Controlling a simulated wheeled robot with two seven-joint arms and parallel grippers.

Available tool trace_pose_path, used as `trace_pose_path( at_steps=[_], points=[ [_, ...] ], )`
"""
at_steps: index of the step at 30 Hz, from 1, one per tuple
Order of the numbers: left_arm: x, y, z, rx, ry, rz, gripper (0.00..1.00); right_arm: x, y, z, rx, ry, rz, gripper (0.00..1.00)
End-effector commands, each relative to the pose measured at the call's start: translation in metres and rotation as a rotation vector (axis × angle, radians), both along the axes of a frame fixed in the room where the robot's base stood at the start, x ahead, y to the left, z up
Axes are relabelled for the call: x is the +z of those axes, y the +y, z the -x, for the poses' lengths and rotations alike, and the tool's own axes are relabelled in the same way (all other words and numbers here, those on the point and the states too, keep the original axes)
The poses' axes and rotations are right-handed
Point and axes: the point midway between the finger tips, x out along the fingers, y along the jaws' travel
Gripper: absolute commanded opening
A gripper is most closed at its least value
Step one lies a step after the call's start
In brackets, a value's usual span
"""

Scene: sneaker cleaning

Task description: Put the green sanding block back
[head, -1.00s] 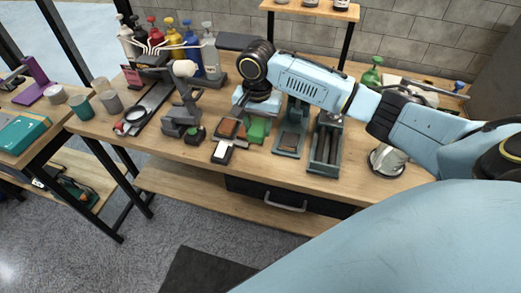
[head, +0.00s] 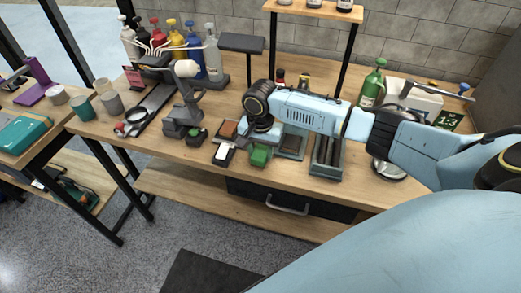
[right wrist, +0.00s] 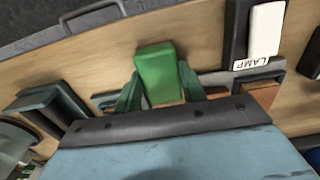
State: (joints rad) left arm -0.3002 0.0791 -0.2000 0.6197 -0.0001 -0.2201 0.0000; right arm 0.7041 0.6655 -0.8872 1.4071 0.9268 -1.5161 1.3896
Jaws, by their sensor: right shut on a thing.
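The green sanding block (head: 260,155) is near the front of the workbench, beyond the tip of my right arm in the head view. My right gripper (right wrist: 158,88) is shut on it: in the right wrist view, the green block (right wrist: 156,70) sits between the two dark green fingers. In the head view, my right gripper (head: 261,142) is mostly hidden under the pale blue wrist. Whether the block touches the bench cannot be told. My left gripper is not in view.
A dark tray (head: 290,146) and a roller-like tray (head: 326,158) stand to the right. A grey stand (head: 181,110) is farther left. The bench front edge is close.

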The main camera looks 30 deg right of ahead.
Motion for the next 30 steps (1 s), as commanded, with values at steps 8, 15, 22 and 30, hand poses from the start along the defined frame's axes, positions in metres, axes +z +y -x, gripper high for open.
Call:
trace_pose_path(
  at_steps=[8,15,22,30],
  points=[
    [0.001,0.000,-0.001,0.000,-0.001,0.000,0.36,-0.002,0.000,0.000,0.000,0.000,0.000,0.62],
    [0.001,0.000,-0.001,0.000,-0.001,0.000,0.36,-0.002,0.000,0.000,0.000,0.000,0.000,0.62],
    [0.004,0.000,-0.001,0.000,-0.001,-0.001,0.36,0.022,0.000,-0.001,0.002,-0.002,-0.001,0.62],
    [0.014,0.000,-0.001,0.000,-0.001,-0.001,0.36,0.081,0.000,-0.001,0.001,-0.002,-0.002,0.62]
  ],
)
